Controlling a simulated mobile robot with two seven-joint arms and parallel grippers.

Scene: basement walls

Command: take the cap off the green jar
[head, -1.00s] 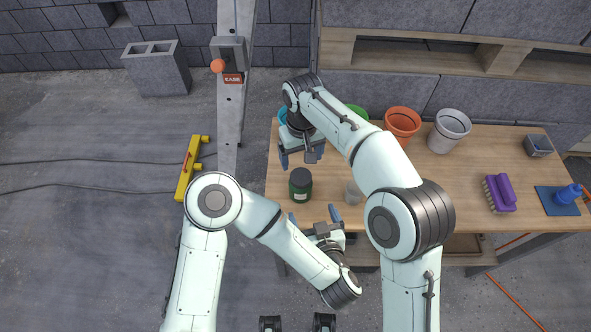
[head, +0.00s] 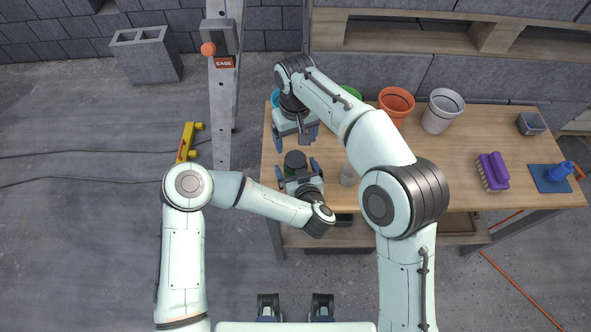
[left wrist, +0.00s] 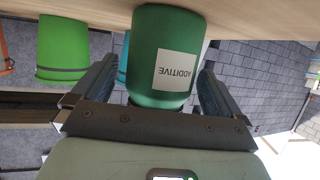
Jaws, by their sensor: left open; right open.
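The green jar (head: 295,168) stands near the left end of the workbench, its dark cap (head: 295,157) facing up. In the left wrist view the jar (left wrist: 165,50) appears upside down with a white "ADDITIVE" label; its cap end is mostly hidden behind my gripper's palm. My left gripper (head: 298,168) is open at the front of the jar, one finger on each side of it. In the wrist view the fingers do not look closed on it. My right gripper (head: 296,137) is open and empty, just behind the jar.
A small pale cup (head: 348,174) stands right of the jar. Blue (head: 276,97), green (head: 352,92), orange (head: 396,104) and white (head: 442,111) pots line the back. The bench (head: 430,180) is clear mid-front.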

